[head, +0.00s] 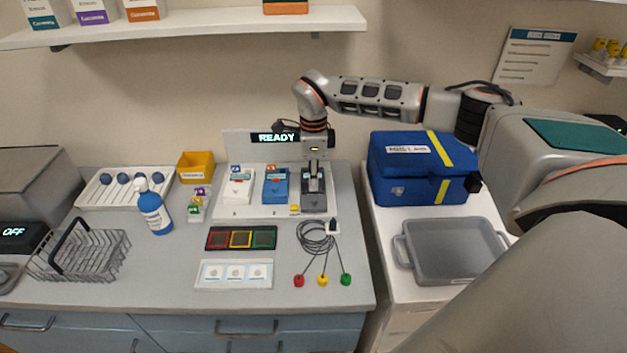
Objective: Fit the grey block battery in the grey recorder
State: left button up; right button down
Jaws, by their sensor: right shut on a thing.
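The grey recorder (315,203) stands at the right end of a white stand, beside a blue recorder (276,188) and a white recorder (238,190). My right gripper (314,174) points down directly over the grey recorder's upper part. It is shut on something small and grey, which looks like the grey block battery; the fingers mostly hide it. I cannot tell whether the battery is seated in the recorder or just above it. My left gripper is not in view.
A display reading READY (277,138) stands behind the recorders. A coiled cable (316,237) with coloured ends lies in front. Left are a blue bottle (153,210), small coloured blocks (196,203) and a wire basket (80,253). A blue case (405,170) and grey tray (448,278) are right.

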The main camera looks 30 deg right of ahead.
jog(key=shift+f, duration=0.5)
dwell(0.3)
jog(key=shift+f, duration=0.15)
dwell(0.7)
jog(key=c, duration=2.5)
grip_release()
jog(key=shift+r, duration=0.2)
